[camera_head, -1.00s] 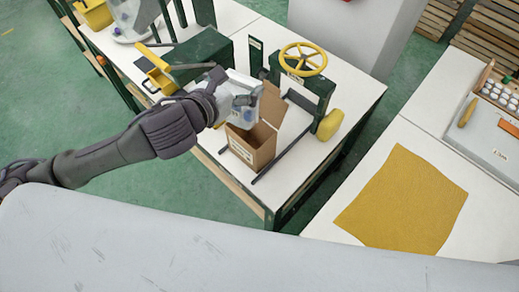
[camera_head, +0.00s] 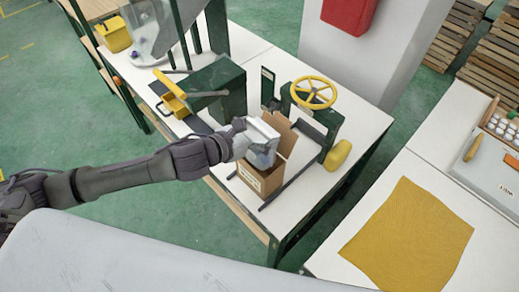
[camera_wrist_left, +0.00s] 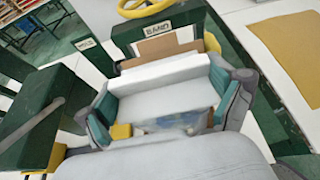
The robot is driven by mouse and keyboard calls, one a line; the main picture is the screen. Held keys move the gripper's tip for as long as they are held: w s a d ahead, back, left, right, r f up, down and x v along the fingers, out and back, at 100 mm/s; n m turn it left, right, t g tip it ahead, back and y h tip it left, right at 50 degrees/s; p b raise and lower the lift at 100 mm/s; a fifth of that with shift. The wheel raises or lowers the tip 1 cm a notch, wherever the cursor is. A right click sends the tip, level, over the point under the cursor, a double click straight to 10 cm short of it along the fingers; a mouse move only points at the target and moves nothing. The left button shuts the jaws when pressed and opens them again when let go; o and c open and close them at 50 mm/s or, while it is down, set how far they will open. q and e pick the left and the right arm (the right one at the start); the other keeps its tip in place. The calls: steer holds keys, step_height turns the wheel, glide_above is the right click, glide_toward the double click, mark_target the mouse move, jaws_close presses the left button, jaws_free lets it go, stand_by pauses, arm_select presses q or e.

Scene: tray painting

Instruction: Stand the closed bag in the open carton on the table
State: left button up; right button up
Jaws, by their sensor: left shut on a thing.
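The bag (camera_head: 263,157) is clear with a white top band and something bluish inside. My left gripper (camera_head: 248,142) is shut on its top. In the left wrist view the white band of the bag (camera_wrist_left: 165,88) spans between the teal finger pads of the left gripper (camera_wrist_left: 160,98). The open brown carton (camera_head: 258,181) stands on the white table (camera_head: 219,168), its back flap raised behind the bag. The bag is at the carton's mouth and hides much of it; I cannot tell how far its lower end is inside. My right gripper is not in view.
Dark rails flank the carton. A green stand with a yellow handwheel (camera_head: 313,92) and a yellow roll-like part (camera_head: 337,155) are close on the right. A green machine (camera_head: 217,86) stands behind on the left. A yellow cloth (camera_head: 408,235) lies on the right table.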

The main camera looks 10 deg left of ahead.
arm_select(q)
step_height(320, 180, down, 4)
steer(key=shift+r, duration=0.15)
steer(key=shift+f, duration=2)
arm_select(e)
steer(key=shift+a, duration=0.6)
arm_select(q)
steer(key=shift+f+b, duration=0.3)
steer(key=shift+f, duration=0.3)
steer(key=o, duration=1)
steer(key=shift+c, duration=0.2)
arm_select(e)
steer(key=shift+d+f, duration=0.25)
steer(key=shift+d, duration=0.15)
arm_select(q)
steer(key=shift+r, duration=0.15)
